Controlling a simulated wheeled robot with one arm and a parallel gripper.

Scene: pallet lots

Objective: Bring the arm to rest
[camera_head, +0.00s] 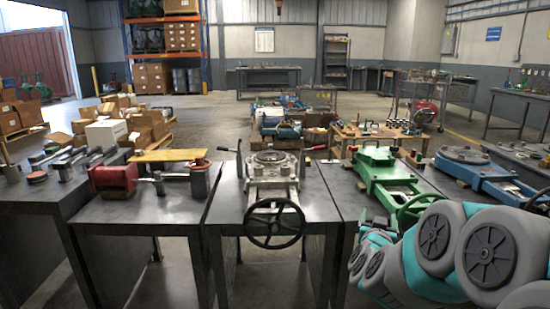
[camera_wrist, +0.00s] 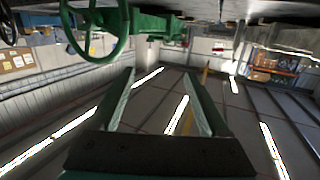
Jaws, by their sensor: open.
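My arm (camera_head: 440,250), grey and teal, is folded at the lower right of the head view, in front of the right-hand benches. My gripper's jaws do not show there. In the wrist view my gripper (camera_wrist: 162,88) has its two fingers spread apart with nothing between them. The wrist view appears upside down, with ceiling lights low in the picture. A green machine with a handwheel (camera_wrist: 97,30) hangs at its top left, beyond the fingers. The green machine (camera_head: 385,172) also shows in the head view, beside and partly behind my arm.
A grey machine (camera_head: 270,180) with a black handwheel stands on the middle bench. A red vise (camera_head: 115,178) is on a left bench, and a blue machine (camera_head: 480,172) is at the right. Boxes (camera_head: 140,125) and an orange rack (camera_head: 205,30) stand behind. Open floor lies beyond the benches.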

